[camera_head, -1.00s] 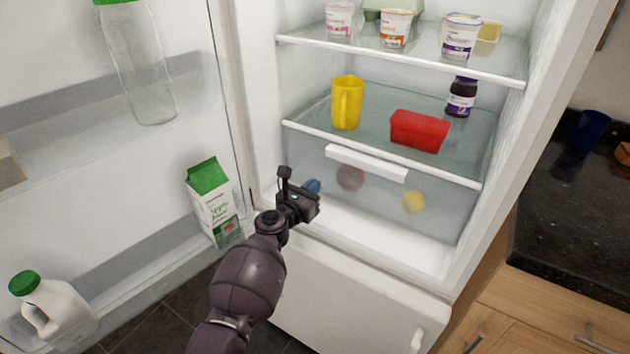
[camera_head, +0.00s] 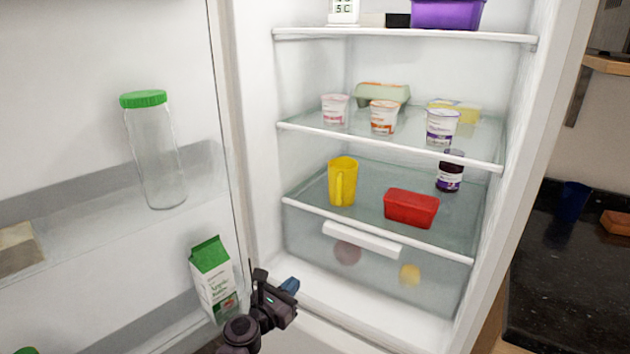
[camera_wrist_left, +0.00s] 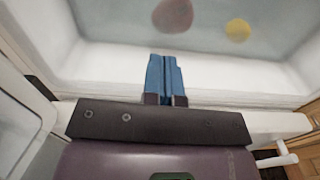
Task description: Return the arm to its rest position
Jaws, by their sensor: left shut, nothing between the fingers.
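My left gripper (camera_head: 289,286) shows at the bottom middle of the head view, in front of the fridge's lower opening by the door hinge side. Its blue fingers are shut with nothing between them, as the left wrist view (camera_wrist_left: 165,75) also shows. Only the wrist and hand of this arm are in the head view. In the left wrist view the fingertips point toward the clear drawer (camera_wrist_left: 120,20), apart from it. My right gripper is in neither view.
The open fridge door is on the left, with a green-topped carton (camera_head: 212,280) close to my gripper and a glass jar (camera_head: 155,150) above. A yellow jug (camera_head: 342,182) and red container (camera_head: 411,208) stand on the shelf above the drawer (camera_head: 320,240). A dark counter (camera_head: 560,270) is at right.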

